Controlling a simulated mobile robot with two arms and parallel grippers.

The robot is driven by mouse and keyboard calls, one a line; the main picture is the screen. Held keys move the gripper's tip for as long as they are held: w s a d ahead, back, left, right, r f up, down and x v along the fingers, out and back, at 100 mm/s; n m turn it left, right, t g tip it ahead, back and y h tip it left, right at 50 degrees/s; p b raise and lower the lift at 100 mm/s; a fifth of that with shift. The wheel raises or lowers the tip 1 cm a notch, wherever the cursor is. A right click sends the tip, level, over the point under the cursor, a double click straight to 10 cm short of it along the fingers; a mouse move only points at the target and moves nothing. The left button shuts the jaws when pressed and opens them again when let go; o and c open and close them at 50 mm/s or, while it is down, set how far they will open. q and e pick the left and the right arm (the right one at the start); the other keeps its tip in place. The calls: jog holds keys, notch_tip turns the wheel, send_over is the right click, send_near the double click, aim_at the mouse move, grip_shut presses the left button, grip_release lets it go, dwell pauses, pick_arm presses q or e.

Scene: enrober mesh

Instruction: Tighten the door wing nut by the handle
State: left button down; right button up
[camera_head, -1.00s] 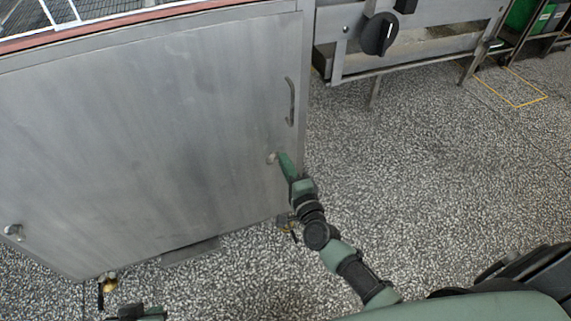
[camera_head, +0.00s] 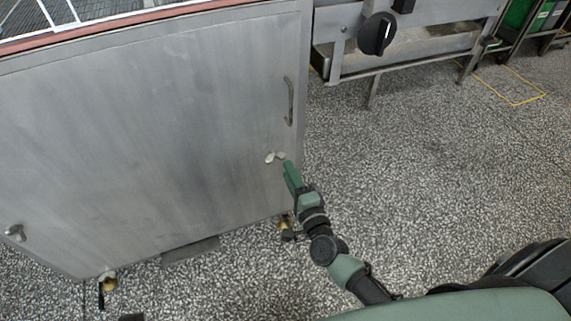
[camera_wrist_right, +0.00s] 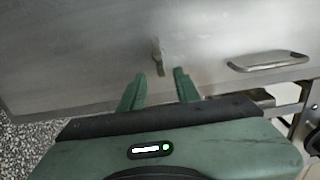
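The door wing nut (camera_head: 275,157) by the handle is a small pale metal nut on the grey door, below the door handle (camera_head: 290,101). It also shows in the right wrist view (camera_wrist_right: 158,57), just beyond my fingertips. My right gripper (camera_head: 286,163) is close to the door, just beside and below the nut in the head view. In the right wrist view its two green fingers (camera_wrist_right: 160,71) are spread apart with nothing between them; the nut lies ahead of the gap. My left gripper cannot be made out in the head view.
A second wing nut (camera_head: 15,232) sits at the door's lower left. Brass-coloured feet or valves (camera_head: 108,284) show under the cabinet. A frame with a black knob (camera_head: 377,34) stands at the upper right.

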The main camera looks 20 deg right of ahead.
jog(key=shift+s, duration=1.85)
